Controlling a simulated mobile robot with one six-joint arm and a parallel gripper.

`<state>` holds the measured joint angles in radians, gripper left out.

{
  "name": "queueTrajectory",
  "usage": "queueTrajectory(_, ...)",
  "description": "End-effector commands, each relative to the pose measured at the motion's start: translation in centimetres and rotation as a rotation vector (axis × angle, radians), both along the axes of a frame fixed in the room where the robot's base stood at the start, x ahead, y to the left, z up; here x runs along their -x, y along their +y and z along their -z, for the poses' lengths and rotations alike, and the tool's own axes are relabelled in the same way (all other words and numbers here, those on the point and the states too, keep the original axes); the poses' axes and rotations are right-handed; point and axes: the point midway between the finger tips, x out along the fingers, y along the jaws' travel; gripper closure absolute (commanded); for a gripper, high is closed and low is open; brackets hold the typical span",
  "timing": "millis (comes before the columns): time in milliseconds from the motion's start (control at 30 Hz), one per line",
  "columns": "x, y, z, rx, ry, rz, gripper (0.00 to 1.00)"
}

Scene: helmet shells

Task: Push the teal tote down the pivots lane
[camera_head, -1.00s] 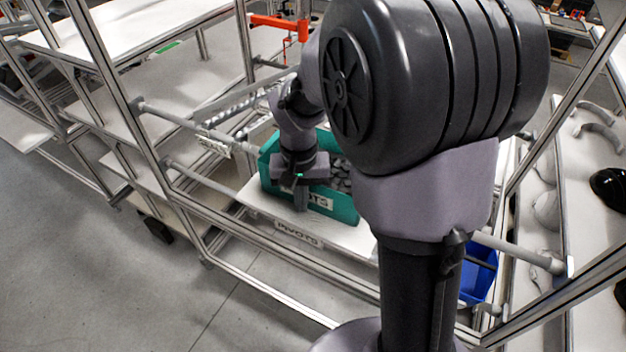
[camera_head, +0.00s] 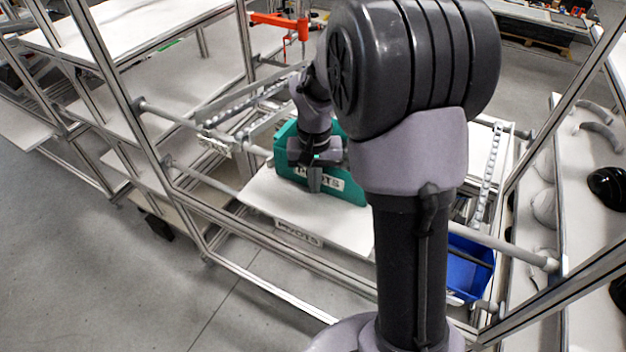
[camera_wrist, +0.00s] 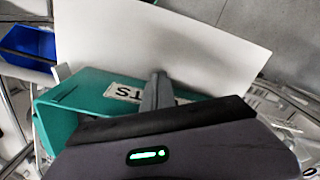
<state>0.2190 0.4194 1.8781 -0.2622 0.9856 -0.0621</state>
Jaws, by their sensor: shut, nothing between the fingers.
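The teal tote (camera_head: 345,188) stands on the white shelf of the lane labelled PIVOTS (camera_head: 299,233), set back from the shelf's front edge. Its front wall bears a white PIVOTS label (camera_head: 318,179). My gripper (camera_head: 314,188) is shut and empty, pointing down at the tote's front wall, over part of the label. In the wrist view my gripper (camera_wrist: 157,90) also overlaps the label on the tote (camera_wrist: 75,108). I cannot tell for sure whether the fingers touch the wall.
A blue bin (camera_head: 468,268) sits right of my arm's column. A metal rail (camera_head: 180,118) crosses left of the lane. The white shelf (camera_head: 335,222) in front of the tote is bare. A side table (camera_head: 575,165) at right holds helmet shells.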

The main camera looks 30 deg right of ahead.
Motion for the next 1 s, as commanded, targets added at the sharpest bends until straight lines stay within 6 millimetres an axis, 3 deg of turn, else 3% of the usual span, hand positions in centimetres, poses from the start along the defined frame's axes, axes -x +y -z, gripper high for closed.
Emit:
queueTrajectory(333,-0.9,-1.3,-0.2,0.000,-0.001,-0.001,1.00)
queueTrajectory(800,0.4,0.6,-6.5,0.000,-0.001,-0.002,1.00)
queueTrajectory(1000,0.8,1.1,-8.1,0.000,0.000,0.000,1.00)
